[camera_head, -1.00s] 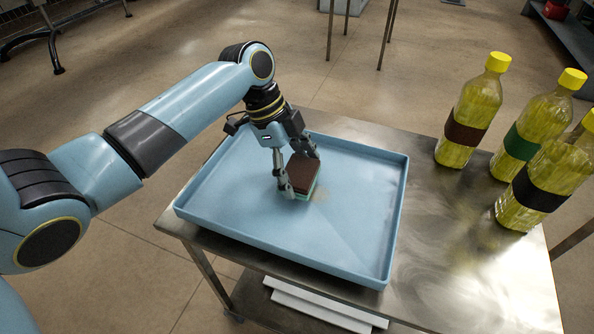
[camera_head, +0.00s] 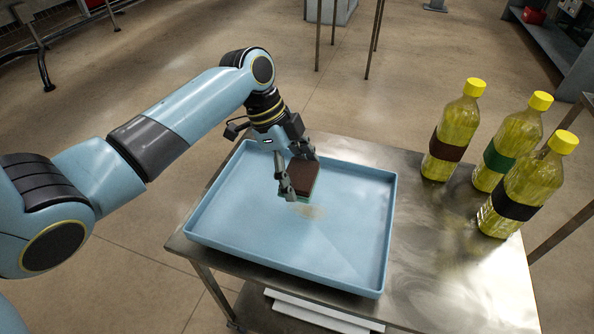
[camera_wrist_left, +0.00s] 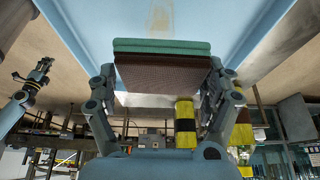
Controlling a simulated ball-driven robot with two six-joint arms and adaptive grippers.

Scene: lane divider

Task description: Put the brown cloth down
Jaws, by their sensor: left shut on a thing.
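The brown cloth (camera_head: 306,174) is a thick folded pad with a brown top and a green layer beneath. My left gripper (camera_head: 300,174) is shut on it, one finger on each side. It is over the blue tray (camera_head: 240,264), seemingly a little above its floor. In the left wrist view the brown face and green edge of the cloth (camera_wrist_left: 165,74) show between both fingers (camera_wrist_left: 160,90). A dark gripper-like shape on a blue arm, probably my right gripper (camera_wrist_left: 38,76), shows at the left of that view; its jaws are too small to read.
A faint brownish stain (camera_head: 309,212) marks the tray floor in front of the cloth. Bottles with brown (camera_head: 450,140), green (camera_head: 508,150) and black (camera_head: 520,192) bands stand on the steel table (camera_head: 440,255) right of the tray. The tray floor is otherwise clear.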

